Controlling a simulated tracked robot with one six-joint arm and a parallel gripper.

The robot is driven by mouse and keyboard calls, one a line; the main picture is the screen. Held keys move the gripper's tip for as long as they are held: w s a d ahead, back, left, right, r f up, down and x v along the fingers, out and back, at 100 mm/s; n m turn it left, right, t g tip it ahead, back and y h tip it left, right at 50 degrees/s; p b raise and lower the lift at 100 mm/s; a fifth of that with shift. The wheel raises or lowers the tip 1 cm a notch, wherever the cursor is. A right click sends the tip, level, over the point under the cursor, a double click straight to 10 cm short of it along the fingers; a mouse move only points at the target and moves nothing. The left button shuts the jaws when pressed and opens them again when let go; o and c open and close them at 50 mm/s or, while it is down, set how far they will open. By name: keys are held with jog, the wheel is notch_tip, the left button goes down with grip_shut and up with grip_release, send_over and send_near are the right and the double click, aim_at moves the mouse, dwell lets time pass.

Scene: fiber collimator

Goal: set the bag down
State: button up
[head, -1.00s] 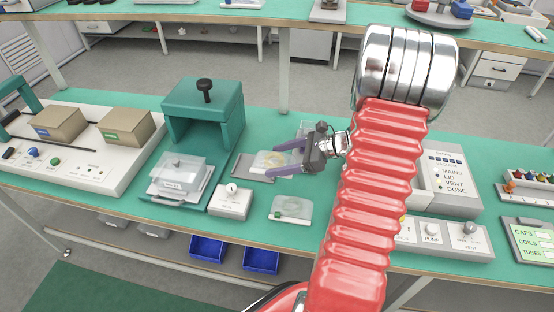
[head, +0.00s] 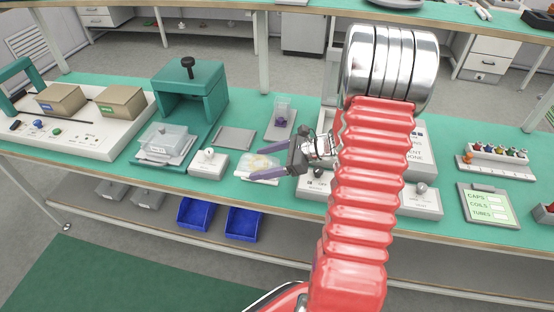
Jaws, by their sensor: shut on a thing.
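The bag (head: 259,163) is clear, with something yellowish inside. It shows between the two purple fingers of my gripper (head: 256,157), which is shut on it. The bag overlaps a pale flat pad (head: 257,180) on the green bench; only the pad's near edge shows clearly. I cannot tell whether the bag touches the pad or hangs just above it.
A white box with a knob (head: 208,164) stands close left of the bag. A bare grey plate (head: 236,138) lies behind it. My red arm hides part of the console (head: 420,150) at right.

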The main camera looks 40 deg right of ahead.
jog(key=w+a+f+n+g, duration=0.1)
jog(key=w+a+f, duration=0.1)
jog(key=a, duration=0.7)
jog(key=w+a+f+n+y, duration=0.1)
jog(key=w+a+f, duration=0.1)
jog(key=a, duration=0.8)
jog(key=shift+f+g, duration=0.4)
jog(key=shift+f, duration=0.35)
jog(key=shift+w, duration=0.1)
